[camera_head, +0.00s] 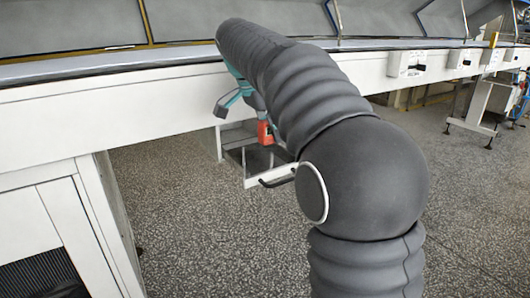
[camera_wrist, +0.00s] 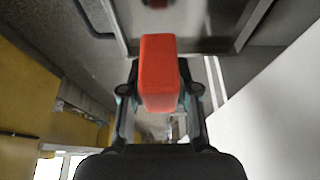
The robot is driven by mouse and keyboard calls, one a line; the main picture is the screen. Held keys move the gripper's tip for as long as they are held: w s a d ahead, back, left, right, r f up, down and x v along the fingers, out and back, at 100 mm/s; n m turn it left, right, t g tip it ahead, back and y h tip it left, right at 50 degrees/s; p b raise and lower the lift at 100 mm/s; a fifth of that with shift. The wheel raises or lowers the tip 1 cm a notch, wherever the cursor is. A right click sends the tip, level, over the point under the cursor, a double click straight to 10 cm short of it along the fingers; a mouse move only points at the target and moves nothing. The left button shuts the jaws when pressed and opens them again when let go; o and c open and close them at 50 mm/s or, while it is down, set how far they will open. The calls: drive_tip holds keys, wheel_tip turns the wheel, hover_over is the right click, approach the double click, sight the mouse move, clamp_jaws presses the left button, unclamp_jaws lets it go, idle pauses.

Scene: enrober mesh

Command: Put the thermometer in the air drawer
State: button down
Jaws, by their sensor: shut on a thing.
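My gripper (camera_wrist: 158,92) is shut on a red block-shaped thing, which I take to be the thermometer (camera_wrist: 158,60). The thermometer also shows in the head view (camera_head: 264,133), hanging upright below my gripper. An open drawer (camera_head: 264,180) with a white front and a dark handle (camera_head: 278,179) sticks out under the long white machine. The thermometer appears above the drawer, apart from its floor. In the wrist view the metal drawer (camera_wrist: 205,46) fills the top. A blurred red patch, perhaps a reflection, shows inside it. My arm hides part of the drawer's right side.
The long white machine beam (camera_head: 110,105) runs across above the drawer, close to my arm. A white cabinet (camera_head: 40,225) stands at the left. The speckled floor (camera_head: 200,240) is clear in front of the drawer.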

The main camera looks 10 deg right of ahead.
drive_tip(key=shift+w+a+f, duration=0.1)
drive_tip(key=shift+a+f, duration=0.4)
drive_tip(key=shift+a, duration=0.25)
drive_tip(key=shift+f, duration=0.15)
drive_tip(key=shift+f+b, duration=0.65)
drive_tip(key=shift+f, duration=1.15)
drive_tip(key=shift+f, duration=0.15)
drive_tip(key=c, duration=0.9)
unclamp_jaws()
drive_tip(key=shift+o, duration=0.2)
drive_tip(key=p+v, duration=0.3)
drive_tip(key=v, duration=0.9)
